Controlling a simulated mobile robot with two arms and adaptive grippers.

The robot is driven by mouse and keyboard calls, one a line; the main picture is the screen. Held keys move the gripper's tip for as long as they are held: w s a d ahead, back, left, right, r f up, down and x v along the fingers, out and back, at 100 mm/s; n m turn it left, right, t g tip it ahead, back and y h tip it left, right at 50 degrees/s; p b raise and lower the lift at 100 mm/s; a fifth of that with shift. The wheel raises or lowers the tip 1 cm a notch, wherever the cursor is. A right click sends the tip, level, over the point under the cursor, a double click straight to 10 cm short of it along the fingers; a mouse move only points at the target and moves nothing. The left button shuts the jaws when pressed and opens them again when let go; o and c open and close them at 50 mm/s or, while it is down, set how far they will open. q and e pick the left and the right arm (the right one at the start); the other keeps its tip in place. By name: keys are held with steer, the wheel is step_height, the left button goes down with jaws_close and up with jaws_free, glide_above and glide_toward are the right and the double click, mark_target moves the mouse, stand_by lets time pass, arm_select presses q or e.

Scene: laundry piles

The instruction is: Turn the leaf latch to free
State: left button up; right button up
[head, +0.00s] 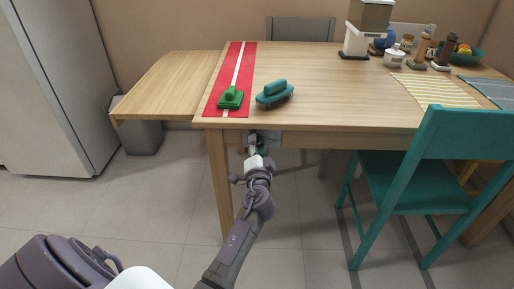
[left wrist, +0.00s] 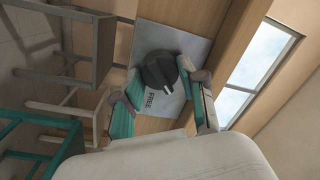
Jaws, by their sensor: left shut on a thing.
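The leaf latch is a dark round knob (left wrist: 162,72) on a grey plate (left wrist: 191,50) printed with "FREE", seen in the left wrist view. In the head view the plate (head: 274,137) is on the table's front apron, below the tabletop's left part. My left gripper (left wrist: 165,92) has its teal-padded fingers on either side of the knob and is shut on it. In the head view my left gripper (head: 252,146) reaches up to the plate and hides the knob. The table's side leaf (head: 165,80) is level at the left. My right gripper is not in view.
A red strip (head: 213,107) with a green block-like tool (head: 231,98) lies on the table, beside a teal brush (head: 274,95). A teal chair (head: 415,180) stands at the right. A grey bin (head: 143,137) is under the leaf. Floor in front is clear.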

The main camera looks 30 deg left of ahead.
arm_select(q)
steer(key=m, duration=0.5)
steer(key=shift+t, duration=0.3)
steer(key=m+p, duration=0.1)
steer(key=m, duration=0.3)
steer(key=shift+m+h, duration=0.3)
steer(key=shift+h, duration=0.1)
steer(key=shift+f+p, duration=0.1)
steer(key=shift+p, duration=0.2)
steer(key=o, duration=1.2)
steer(key=shift+c, duration=0.2)
steer(key=v, duration=1.2)
steer(key=shift+f, duration=0.1)
